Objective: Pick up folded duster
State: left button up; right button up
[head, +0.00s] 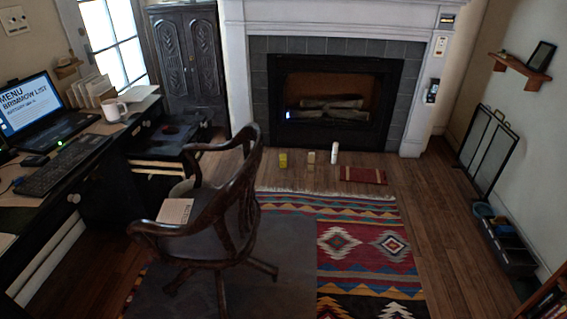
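A small flat red-brown piece with darker edges (362,175) lies on the wooden floor in front of the fireplace, right of centre. It may be the folded duster, but it is too small to tell for sure. A pale flat item with faint lines (175,211) lies on the seat of the wooden armchair (215,205); I cannot tell whether it is cloth or paper. Neither of my grippers shows in the head view.
A yellow item (283,160), a tan item (311,158) and a white bottle-like item (334,153) stand on the floor before the fireplace (335,105). A desk (103,127) is at left. A patterned rug (360,250) and bare floor lie right of the chair.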

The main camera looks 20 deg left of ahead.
aim_at(282, 158)
jog(key=i+z, duration=0.25)
jog(key=i+l+z, duration=0.1)
jog(key=i, duration=1.7)
jog(key=i+j+u, duration=0.15)
jog(key=i+u, duration=0.2)
jog(key=i, duration=0.25)
jog(key=i+u, duration=0.35)
jog(key=i, duration=0.2)
jog(key=i+l+u, duration=0.35)
jog(key=i, duration=0.25)
jog(key=i+j+u, duration=0.15)
jog(key=i+u, duration=0.2)
jog(key=i, duration=0.25)
jog(key=i+u, duration=0.4)
jog(key=i, duration=0.25)
jog(key=i+l+u, duration=0.2)
jog(key=i+u, duration=0.15)
jog(key=i, duration=0.25)
